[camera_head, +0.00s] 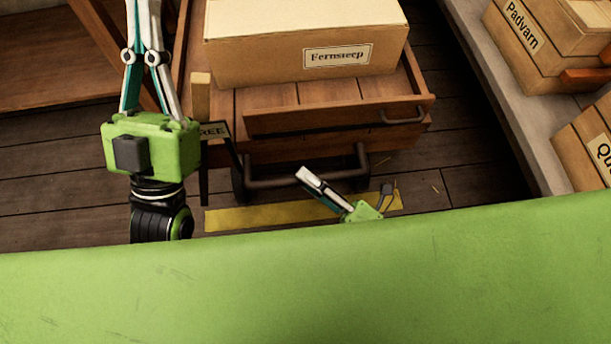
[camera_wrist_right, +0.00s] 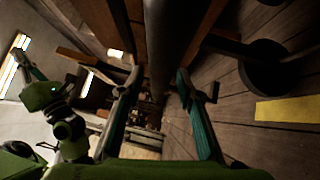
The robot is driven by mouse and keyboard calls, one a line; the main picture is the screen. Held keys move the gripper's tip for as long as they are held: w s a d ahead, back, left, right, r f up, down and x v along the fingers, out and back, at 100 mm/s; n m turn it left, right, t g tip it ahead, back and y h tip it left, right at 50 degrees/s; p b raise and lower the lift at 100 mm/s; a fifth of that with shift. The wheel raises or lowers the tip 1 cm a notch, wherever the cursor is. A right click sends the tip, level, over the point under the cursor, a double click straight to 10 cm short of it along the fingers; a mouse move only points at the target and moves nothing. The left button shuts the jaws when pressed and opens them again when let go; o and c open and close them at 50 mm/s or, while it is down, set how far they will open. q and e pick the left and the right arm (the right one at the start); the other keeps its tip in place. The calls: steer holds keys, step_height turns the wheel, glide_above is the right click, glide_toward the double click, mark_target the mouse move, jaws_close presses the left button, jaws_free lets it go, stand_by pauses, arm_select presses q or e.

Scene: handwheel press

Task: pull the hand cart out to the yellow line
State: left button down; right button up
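The hand cart (camera_head: 270,98) is a wooden flatbed with a dark bar handle (camera_head: 300,182) low on its near side. The handle also shows in the right wrist view (camera_wrist_right: 157,45). The yellow line (camera_head: 237,219) lies on the floor just nearer than the handle and shows in the right wrist view (camera_wrist_right: 287,110). My right gripper (camera_head: 305,175) is at the handle. In its wrist view its fingers (camera_wrist_right: 158,78) stand apart, one each side of the bar, with gaps visible. My left gripper (camera_head: 144,12) is upright left of the cart; its tips reach the frame's top edge.
A carton labelled Fernsteep (camera_head: 255,62) sits on the cart. A wooden front with a metal pull (camera_head: 405,116) is above the handle. A grey ledge (camera_head: 500,95) with cartons runs along the right. My green body covers the bottom.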

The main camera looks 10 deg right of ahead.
steer(key=v, duration=1.1)
